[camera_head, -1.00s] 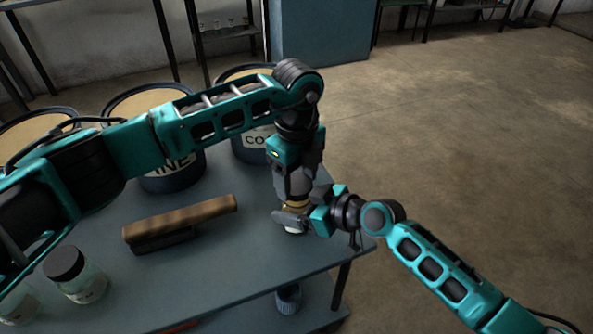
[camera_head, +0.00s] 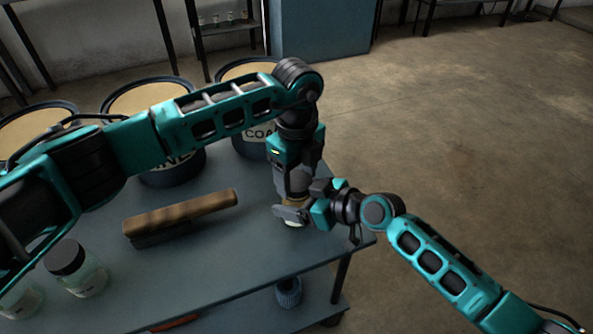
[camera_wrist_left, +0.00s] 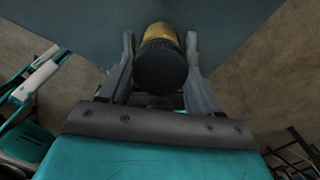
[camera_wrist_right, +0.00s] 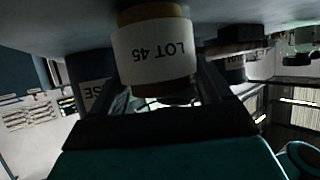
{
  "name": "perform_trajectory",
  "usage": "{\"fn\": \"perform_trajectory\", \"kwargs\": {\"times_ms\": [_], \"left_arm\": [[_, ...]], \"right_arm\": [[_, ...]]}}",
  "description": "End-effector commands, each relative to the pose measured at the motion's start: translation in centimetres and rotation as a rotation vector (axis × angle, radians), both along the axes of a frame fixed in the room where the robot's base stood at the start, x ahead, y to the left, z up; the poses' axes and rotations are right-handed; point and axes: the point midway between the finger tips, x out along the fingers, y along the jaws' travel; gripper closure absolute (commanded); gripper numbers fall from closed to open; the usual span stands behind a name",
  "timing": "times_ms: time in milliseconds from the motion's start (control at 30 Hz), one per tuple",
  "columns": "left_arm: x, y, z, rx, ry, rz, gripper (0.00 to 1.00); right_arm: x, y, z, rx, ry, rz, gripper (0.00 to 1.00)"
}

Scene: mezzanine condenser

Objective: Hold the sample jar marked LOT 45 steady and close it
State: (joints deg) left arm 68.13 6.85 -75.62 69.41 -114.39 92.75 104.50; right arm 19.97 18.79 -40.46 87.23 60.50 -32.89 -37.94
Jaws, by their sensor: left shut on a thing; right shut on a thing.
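The sample jar marked LOT 45 (camera_wrist_right: 155,52) stands at the table's right end, its amber and white-labelled body filling the right wrist view, upside down there. In the head view the grippers mostly hide it. My right gripper (camera_head: 306,213) comes from the right and is shut on the jar's body. My left gripper (camera_head: 294,192) points down from above, shut on the round black lid (camera_wrist_left: 160,66). The lid sits between its fingers, in line with the amber jar body (camera_wrist_left: 160,32). I cannot tell how tightly the lid sits on the jar.
A wooden-backed brush-like block (camera_head: 180,216) lies mid-table (camera_head: 225,258). Two lidded glass jars (camera_head: 80,272) stand at the front left. Several large labelled drums (camera_head: 172,165) line the back. A blue ribbed object (camera_head: 289,291) is on the lower shelf. Open floor lies to the right.

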Motion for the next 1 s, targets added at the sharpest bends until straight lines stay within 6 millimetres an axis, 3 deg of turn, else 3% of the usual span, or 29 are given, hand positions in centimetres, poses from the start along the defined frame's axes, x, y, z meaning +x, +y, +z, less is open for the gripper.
{"fn": "perform_trajectory", "kwargs": {"times_ms": [133, 167, 500, 800, 833, 1000], "left_arm": [[-0.01, -0.01, -0.34, 0.000, 0.000, 0.000, 0.65], [0.01, -0.01, -0.30, 0.000, 0.000, -0.001, 0.65], [0.02, 0.02, -0.25, 0.000, 0.000, -0.279, 0.65], [0.01, 0.01, -0.24, 0.000, 0.000, -0.300, 0.65], [0.01, 0.01, -0.24, 0.000, -0.001, -0.300, 0.35], [0.01, 0.00, -0.25, 0.000, -0.001, -0.299, 0.19]], "right_arm": [[0.00, -0.02, -0.03, -0.001, 0.001, 0.000, 0.77], [0.00, -0.02, -0.03, -0.001, 0.001, 0.000, 1.00], [0.00, -0.02, -0.04, -0.001, 0.001, 0.000, 1.00], [0.00, -0.02, -0.05, -0.001, 0.001, 0.000, 1.00], [-0.01, -0.03, -0.05, -0.001, 0.001, 0.000, 1.00], [-0.01, -0.03, -0.05, 0.000, 0.001, 0.000, 1.00]]}}
